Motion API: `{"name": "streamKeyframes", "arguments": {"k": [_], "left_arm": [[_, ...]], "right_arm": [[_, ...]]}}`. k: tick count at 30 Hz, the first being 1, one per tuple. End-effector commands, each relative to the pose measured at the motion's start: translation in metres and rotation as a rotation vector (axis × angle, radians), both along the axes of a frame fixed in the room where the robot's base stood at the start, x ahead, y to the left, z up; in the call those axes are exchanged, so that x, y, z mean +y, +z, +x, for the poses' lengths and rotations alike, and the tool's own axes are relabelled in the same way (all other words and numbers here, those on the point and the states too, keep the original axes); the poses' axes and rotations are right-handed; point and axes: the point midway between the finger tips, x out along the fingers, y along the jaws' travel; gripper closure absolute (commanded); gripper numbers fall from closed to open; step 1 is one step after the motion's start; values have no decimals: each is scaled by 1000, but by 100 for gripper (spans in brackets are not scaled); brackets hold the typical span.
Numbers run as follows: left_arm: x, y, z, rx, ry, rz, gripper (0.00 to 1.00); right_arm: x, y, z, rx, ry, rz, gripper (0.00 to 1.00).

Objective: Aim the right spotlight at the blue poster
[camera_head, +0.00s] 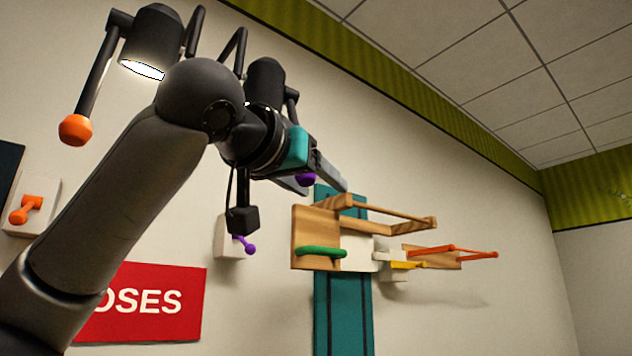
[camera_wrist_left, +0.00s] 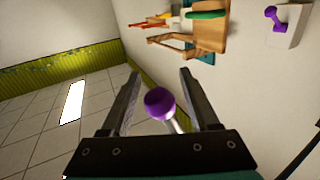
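The right spotlight (camera_head: 265,82) is a black can high on the wall, partly hidden behind my left arm. A purple knob (camera_head: 306,180) shows at my left gripper (camera_head: 328,176). In the left wrist view, the purple knob (camera_wrist_left: 159,103) on a pale rod sits between the spread fingers of my left gripper (camera_wrist_left: 159,78), with gaps on both sides. The left spotlight (camera_head: 152,38), with an orange knob (camera_head: 75,130), is lit. No blue poster shows clearly; a dark panel (camera_head: 9,168) is cut off at the left edge. My right gripper is out of view.
A red sign (camera_head: 155,303) ending in "OSES" is partly behind my arm. Wall switches have an orange lever (camera_head: 27,208) and a purple lever (camera_head: 243,244). A wooden rack (camera_head: 315,225) with coloured bars juts out before a teal strip (camera_head: 343,320), right of and below my gripper.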

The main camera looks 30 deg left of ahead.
Motion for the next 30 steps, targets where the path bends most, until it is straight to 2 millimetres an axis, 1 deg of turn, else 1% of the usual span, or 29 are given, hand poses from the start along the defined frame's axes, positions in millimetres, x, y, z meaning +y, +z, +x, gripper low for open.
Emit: {"name": "streamKeyframes", "arguments": {"k": [1,2,15,16,30], "left_arm": [[0,0,0,0,0,0,46],[0,0,0,0,0,0,49],[0,0,0,0,0,0,99],[0,0,0,0,0,0,100],[0,0,-1,-1,0,1,100]], "right_arm": [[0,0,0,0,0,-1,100],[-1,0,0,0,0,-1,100],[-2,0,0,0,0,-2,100],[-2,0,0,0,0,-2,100],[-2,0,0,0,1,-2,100]]}}
